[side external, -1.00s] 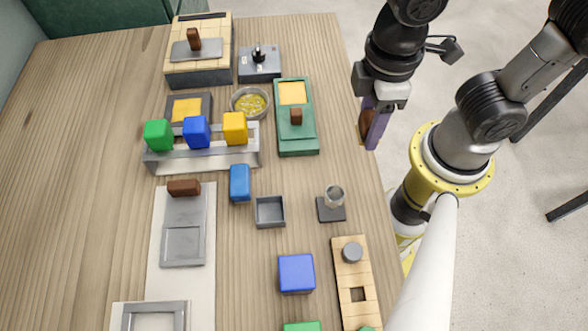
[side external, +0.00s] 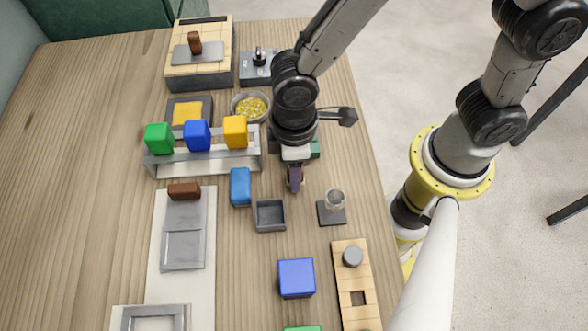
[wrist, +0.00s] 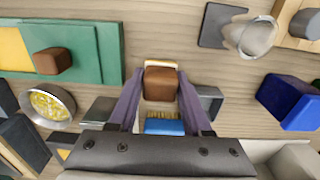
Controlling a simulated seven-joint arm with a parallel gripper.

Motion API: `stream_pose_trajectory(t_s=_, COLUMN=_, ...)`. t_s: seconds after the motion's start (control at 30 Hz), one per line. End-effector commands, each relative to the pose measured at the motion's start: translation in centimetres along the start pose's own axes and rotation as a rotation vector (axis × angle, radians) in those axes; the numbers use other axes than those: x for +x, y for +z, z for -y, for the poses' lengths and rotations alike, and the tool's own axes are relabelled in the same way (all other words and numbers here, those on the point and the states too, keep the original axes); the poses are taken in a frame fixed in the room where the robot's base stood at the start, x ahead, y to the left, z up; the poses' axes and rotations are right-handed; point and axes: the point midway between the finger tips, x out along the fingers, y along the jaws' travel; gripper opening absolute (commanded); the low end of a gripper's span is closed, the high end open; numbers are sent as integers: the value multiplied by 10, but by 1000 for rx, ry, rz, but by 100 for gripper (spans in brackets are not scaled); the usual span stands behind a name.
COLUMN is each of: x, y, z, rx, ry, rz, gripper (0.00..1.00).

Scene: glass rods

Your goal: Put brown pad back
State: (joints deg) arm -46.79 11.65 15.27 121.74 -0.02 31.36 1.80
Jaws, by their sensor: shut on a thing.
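My gripper (wrist: 160,84) shows in the wrist view with its purple fingers shut on the brown pad (wrist: 160,81), a brown block with a cream strip along its far edge. In the side view my gripper (side external: 295,185) points down between the green board and the small grey tray, and it hides most of the pad. The pad appears to be above the wooden table, but its height is hard to judge.
The green board (wrist: 85,55) with a brown knob lies left in the wrist view. A rack (side external: 205,160) holds three coloured blocks. Bare table (side external: 80,220) lies left.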

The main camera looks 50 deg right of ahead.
Motion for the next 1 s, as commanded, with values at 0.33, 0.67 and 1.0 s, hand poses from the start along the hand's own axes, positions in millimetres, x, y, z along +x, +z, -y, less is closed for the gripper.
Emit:
stream_pose_trajectory(t_s=0.33, x=14, y=0, z=0, rx=0, ry=0, rz=-2, gripper=4)
stream_pose_trajectory(t_s=0.67, x=18, y=0, z=0, rx=0, ry=0, rz=-1, gripper=69)
stream_pose_trajectory(t_s=1.0, x=17, y=0, z=0, rx=0, ry=0, rz=-1, gripper=79)
